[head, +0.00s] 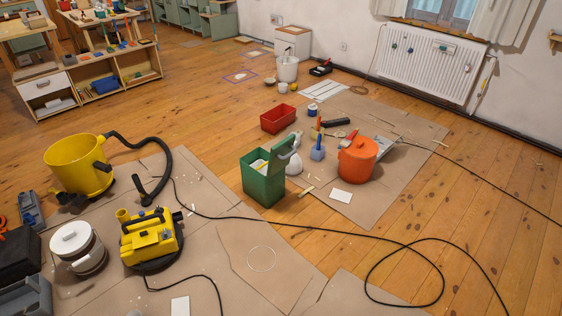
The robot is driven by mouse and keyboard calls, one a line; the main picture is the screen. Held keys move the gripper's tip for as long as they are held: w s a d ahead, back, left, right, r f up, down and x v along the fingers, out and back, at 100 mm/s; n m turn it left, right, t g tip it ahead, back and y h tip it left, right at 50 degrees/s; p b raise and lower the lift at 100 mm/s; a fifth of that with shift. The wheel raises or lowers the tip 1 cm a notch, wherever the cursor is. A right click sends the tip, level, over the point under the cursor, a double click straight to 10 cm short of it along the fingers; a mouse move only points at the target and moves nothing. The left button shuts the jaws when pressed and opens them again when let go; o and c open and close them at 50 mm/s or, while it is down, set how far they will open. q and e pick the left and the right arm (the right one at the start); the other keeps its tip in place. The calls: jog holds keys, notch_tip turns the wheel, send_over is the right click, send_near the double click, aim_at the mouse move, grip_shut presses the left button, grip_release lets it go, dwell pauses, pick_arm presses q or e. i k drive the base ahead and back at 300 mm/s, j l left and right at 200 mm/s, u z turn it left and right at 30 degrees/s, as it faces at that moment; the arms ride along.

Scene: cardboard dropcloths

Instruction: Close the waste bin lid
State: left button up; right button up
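A green bin (261,183), which looks like the waste bin, stands upright on brown dropcloth cardboard near the middle of the head view. Its green lid (282,151) is raised, tilted up at the bin's back right side. The top is open and some white and yellow contents (258,166) show inside. Neither of my grippers shows in this view.
An orange bucket (357,163) and a red crate (278,119) stand near the bin. A yellow vacuum part (150,238) and a yellow drum (77,166) lie left. A black cable (330,223) crosses the floor in front. Bare wooden floor (450,250) is at right.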

aim_at(280, 153)
jog(key=i+u, duration=0.15)
jog(key=u, duration=0.2)
jog(key=i+l+u, duration=0.5)
jog(key=l+u, duration=0.25)
jog(key=l, duration=0.2)
jog(key=i+l+u, duration=0.2)
jog(key=l, duration=0.2)
